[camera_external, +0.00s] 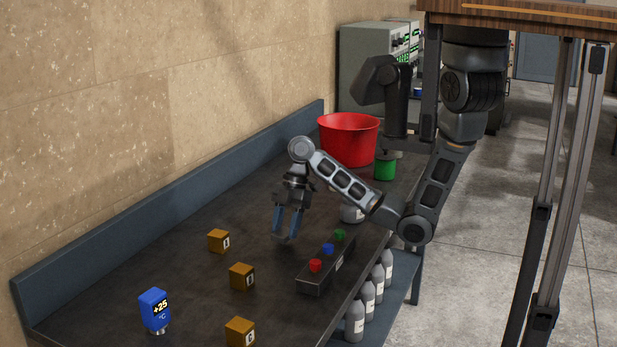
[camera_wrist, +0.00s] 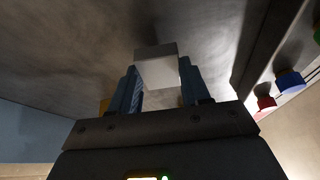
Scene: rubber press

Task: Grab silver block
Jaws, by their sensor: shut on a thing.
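The silver block (camera_wrist: 157,66) shows in the wrist view as a pale grey cube between the two blue fingers of my gripper (camera_wrist: 160,78). The fingers are shut on it, one on each side. In the external view my gripper (camera_external: 287,226) points down over the middle of the dark table. The block is hard to make out there, and I cannot tell whether it touches the table.
A button box (camera_external: 312,284) with red, blue and green buttons stands right of my gripper.

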